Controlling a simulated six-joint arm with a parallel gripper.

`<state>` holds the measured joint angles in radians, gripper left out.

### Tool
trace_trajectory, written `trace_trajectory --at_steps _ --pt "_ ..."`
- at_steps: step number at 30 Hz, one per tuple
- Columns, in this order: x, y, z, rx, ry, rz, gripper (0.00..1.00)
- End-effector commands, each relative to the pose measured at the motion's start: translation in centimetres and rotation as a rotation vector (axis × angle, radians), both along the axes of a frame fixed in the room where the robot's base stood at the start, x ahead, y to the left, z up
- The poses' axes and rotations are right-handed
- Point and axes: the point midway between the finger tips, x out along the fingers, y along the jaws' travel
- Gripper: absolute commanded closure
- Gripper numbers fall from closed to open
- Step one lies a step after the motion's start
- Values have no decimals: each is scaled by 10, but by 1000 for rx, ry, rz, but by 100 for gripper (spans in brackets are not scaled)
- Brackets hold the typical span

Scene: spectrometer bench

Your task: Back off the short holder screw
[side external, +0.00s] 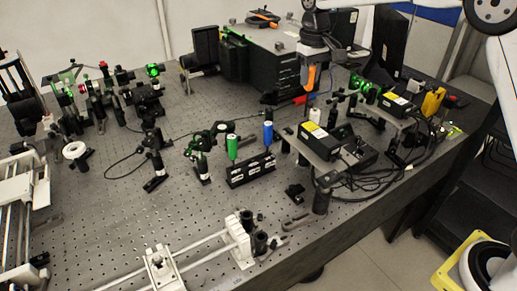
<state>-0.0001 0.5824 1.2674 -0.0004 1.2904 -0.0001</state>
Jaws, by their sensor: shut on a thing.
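My gripper (314,62) hangs at the upper right of centre, pointing down. It is shut on an orange-handled screwdriver (311,77), whose handle is upright below the jaws. The screwdriver's tip is too small to make out. A black rack (250,172) stands in front and to the left, with a green-handled screwdriver (231,147) and a blue-handled screwdriver (268,133) upright in it. A light-coloured post (315,115) stands below the held screwdriver. I cannot tell which holder is the short one, and no holder screw can be made out.
Black boxes with yellow labels (318,140) stand on raised plates right of the rack, with loose cables beside them. A large black box (270,65) stands behind. Optics mounts crowd the left. The perforated bench top (110,215) is clear at front left.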

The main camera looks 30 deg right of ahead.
Motion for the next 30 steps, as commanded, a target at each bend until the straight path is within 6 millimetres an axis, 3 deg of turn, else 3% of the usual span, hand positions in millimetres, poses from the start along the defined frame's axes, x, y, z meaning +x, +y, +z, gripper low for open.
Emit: trace_trajectory --at_steps 11,20,30 --pt "0 2 49 0 -4 3 100" --pt "-14 73 46 0 0 132 100" --pt "-55 180 47 1 0 341 100"
